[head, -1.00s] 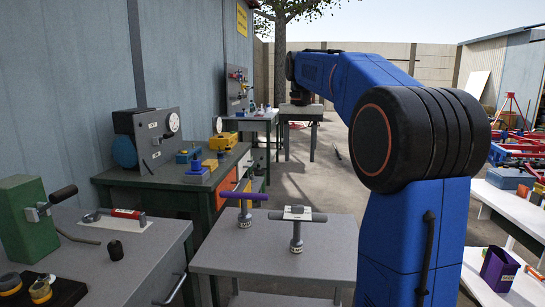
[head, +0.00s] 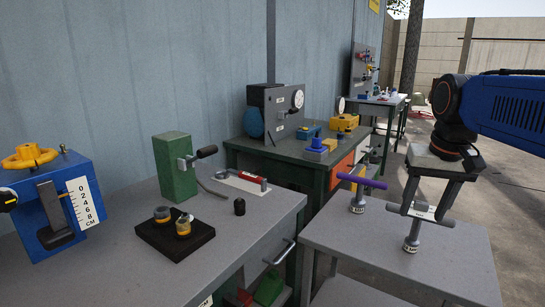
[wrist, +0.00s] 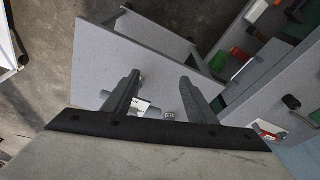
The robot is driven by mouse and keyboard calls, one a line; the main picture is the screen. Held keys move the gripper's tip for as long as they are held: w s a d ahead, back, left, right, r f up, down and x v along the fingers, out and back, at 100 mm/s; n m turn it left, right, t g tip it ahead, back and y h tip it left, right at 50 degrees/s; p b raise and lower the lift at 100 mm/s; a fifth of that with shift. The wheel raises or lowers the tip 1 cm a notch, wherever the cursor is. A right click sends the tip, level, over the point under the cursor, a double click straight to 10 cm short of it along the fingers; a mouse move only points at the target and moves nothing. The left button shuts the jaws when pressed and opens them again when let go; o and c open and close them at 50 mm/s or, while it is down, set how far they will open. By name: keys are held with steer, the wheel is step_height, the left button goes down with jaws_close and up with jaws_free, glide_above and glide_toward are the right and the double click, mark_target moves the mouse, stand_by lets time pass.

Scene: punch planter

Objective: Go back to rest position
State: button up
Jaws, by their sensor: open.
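My gripper (head: 418,211) shows at the right in the head view. It points down with its two fingers apart and nothing seen clamped between them. Its fingertips overlap the grey handle of a T-handled tool (head: 411,240) that stands upright on the small grey table (head: 345,237); I cannot tell whether they touch. A second upright tool with a purple handle (head: 361,180) stands just left of it. In the wrist view my open gripper (wrist: 161,76) reaches over the grey tabletop (wrist: 130,55). A white label (wrist: 146,108) shows between the fingers.
A grey workbench (head: 125,210) at the left bears a green block (head: 175,166), a black tray (head: 170,243) and a blue gauge box (head: 70,182). A green-framed bench (head: 290,148) stands behind. Open floor (head: 470,185) lies right of the small table.

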steer(key=s+a+f+n+t, duration=0.1)
steer(key=s+a+f, duration=0.1)
steer(key=s+f, duration=0.5)
steer(key=s+a+f+n+t, duration=0.1)
steer(key=s+a+f+n, duration=0.1)
steer(key=s+f, duration=0.5)
step_height(320, 180, down, 3)
steer(key=shift+s+a+r, duration=0.15)
steer(key=shift+s+a, duration=0.15)
steer(key=shift+a, duration=0.25)
